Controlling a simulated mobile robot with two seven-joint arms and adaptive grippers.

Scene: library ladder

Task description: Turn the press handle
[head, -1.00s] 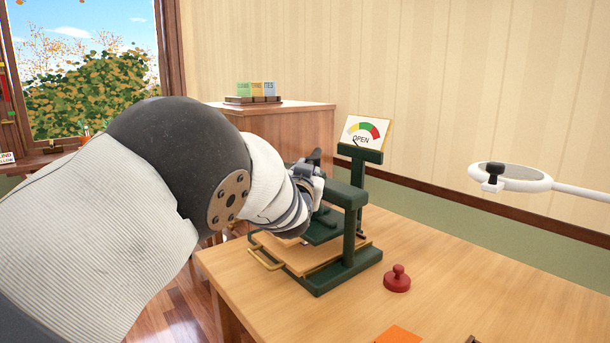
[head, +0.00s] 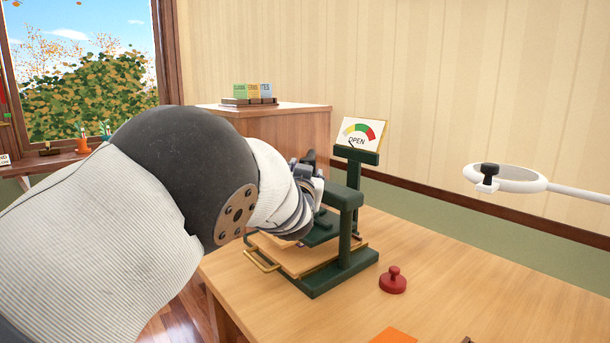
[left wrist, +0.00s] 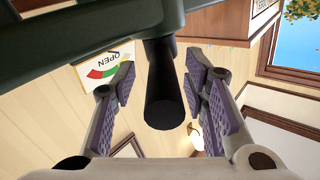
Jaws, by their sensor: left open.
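The dark green press (head: 346,235) stands on the wooden table, with a tilted dial sign reading OPEN (head: 357,137) above it. My left gripper (head: 312,180) is at the upper part of the press, and my arm hides much of the press's left side. In the left wrist view the open gripper (left wrist: 162,88) has its purple-padded fingers on either side of a dark, round press handle (left wrist: 163,100). The handle lies between the fingers with gaps on both sides. The OPEN dial also shows there (left wrist: 103,64). My right gripper is in neither view.
A red knobbed piece (head: 393,280) and an orange sheet (head: 393,336) lie on the table (head: 470,265). A wooden cabinet (head: 285,137) stands behind. The table's right side is mostly clear.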

